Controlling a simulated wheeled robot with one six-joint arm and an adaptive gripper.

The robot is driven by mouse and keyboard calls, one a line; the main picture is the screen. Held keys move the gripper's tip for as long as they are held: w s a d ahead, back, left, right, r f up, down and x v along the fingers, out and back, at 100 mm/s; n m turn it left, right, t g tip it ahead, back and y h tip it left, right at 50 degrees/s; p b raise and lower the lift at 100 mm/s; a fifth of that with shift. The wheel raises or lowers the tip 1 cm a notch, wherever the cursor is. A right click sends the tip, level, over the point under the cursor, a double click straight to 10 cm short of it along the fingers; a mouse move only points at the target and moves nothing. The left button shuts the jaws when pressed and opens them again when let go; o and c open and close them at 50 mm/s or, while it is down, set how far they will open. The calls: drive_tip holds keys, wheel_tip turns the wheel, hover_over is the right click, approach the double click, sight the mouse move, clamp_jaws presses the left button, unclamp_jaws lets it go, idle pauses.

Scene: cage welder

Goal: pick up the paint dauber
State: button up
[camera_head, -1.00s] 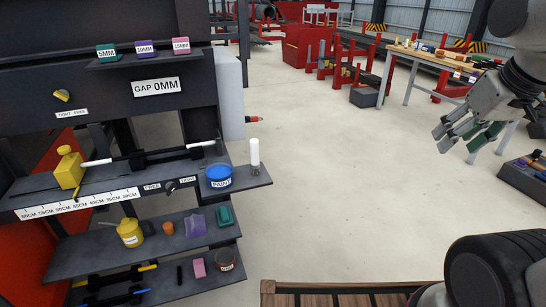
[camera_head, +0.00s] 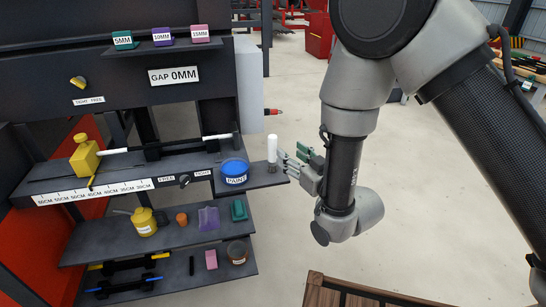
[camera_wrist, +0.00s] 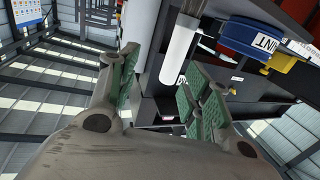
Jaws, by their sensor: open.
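The paint dauber, a white cylinder (camera_head: 272,148), stands upright at the right end of the dark shelf, beside the blue paint tub (camera_head: 234,169). In the wrist view the dauber (camera_wrist: 180,54) shows ahead of the fingers, roughly in line with the gap and nearer the right-hand one. My gripper (camera_head: 289,162) is open with green finger pads, just right of the dauber, at about the height of its lower part. In the wrist view my gripper (camera_wrist: 161,76) has nothing held in it. Whether a finger touches the dauber I cannot tell.
Lower shelves hold a yellow can (camera_head: 144,222), a purple piece (camera_head: 208,218) and a green block (camera_head: 238,209). A wooden crate (camera_head: 318,290) stands at the bottom. Open floor lies to the right.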

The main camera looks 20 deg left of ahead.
sight(275, 147)
drive_tip(key=shift+y, duration=0.4)
drive_tip(key=x, duration=0.2)
drive_tip(key=s+x, duration=0.1)
drive_tip(key=x, duration=0.2)
drive_tip(key=a+x, duration=0.1)
drive_tip(key=x, duration=0.1)
drive_tip(key=shift+a, duration=0.35)
clamp_jaws()
wheel_tip(275, 147, up, 10)
